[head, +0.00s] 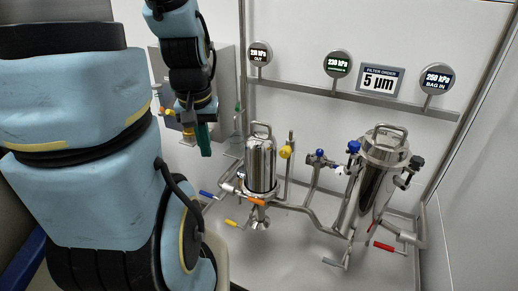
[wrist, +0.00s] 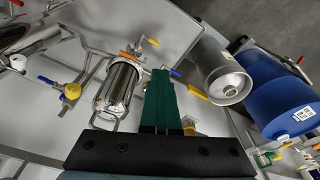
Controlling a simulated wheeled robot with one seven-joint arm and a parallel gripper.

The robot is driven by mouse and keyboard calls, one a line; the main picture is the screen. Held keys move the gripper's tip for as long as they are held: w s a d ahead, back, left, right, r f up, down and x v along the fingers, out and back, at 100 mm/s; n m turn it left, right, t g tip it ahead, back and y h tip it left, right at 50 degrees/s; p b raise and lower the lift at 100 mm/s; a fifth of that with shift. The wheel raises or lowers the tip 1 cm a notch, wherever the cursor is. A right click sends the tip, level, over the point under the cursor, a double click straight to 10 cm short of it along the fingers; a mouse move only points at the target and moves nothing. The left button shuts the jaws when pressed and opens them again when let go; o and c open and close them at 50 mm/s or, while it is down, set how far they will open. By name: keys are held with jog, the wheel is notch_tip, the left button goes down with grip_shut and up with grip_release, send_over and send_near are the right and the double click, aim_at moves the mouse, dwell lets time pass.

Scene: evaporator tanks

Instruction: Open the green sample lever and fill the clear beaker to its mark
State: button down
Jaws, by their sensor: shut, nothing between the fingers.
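My gripper (head: 204,150) hangs in the upper left of the head view, left of the steel housings. Its green fingers (wrist: 160,88) are shut and empty, in free air in front of the wall. A small green part (wrist: 265,158) shows at the lower right of the wrist view, and a small green piece (head: 238,105) stands right of my gripper in the head view. I cannot tell whether either is the sample lever. I cannot make out the clear beaker in either view.
A steel housing (head: 261,165) stands right of my gripper, with blue (head: 207,194), orange (head: 257,202) and yellow (head: 231,223) levers around it. A tilted larger housing (head: 375,185) stands further right. A blue drum (wrist: 268,85) and grey cylinder (wrist: 223,78) show in the wrist view.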

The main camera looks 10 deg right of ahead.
jog(key=shift+d, duration=0.2)
dwell(0.3)
jog(key=shift+n, duration=0.6)
jog(key=shift+s+d, duration=0.2)
jog(key=shift+d, duration=0.95)
jog(key=shift+s+d, duration=0.15)
jog(key=shift+d, duration=0.95)
jog(key=shift+n, duration=0.6)
jog(key=shift+d+b, duration=1)
jog(key=shift+d, duration=1.4)
jog(key=shift+n, duration=0.5)
jog(key=shift+w+d+b, duration=0.1)
jog(key=shift+d+b, duration=0.85)
jog(key=shift+d, duration=1.4)
